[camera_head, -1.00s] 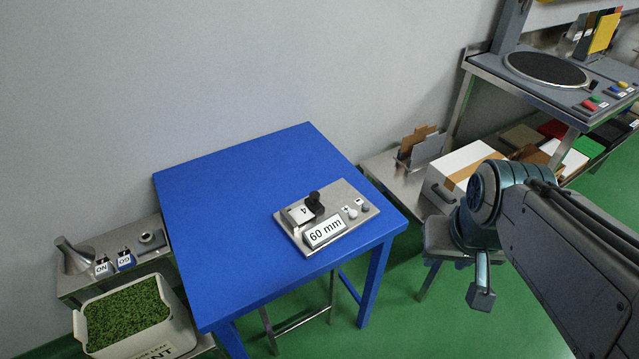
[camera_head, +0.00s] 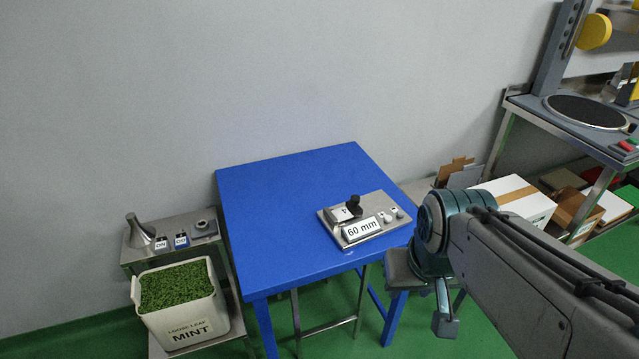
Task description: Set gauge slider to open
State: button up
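The gauge (camera_head: 376,232) is a flat metal plate on the right part of the blue table (camera_head: 270,220). It carries a black slider knob (camera_head: 354,202), a small block marked 4 (camera_head: 340,214), a "60 mm" sign (camera_head: 361,229) and small round buttons at its right end. The slider's exact position is too small to tell. My gripper (camera_head: 445,322) hangs at the lower right, below and to the right of the gauge and apart from it. Its fingers are too small and turned away to show whether they are open.
A stool (camera_head: 400,273), a white carton (camera_head: 520,196) and a workbench with a round black plate (camera_head: 585,111) are at right. Most of the tabletop is clear.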

aim_at(353, 206)
jog(key=u, duration=0.1)
jog(key=i, duration=1)
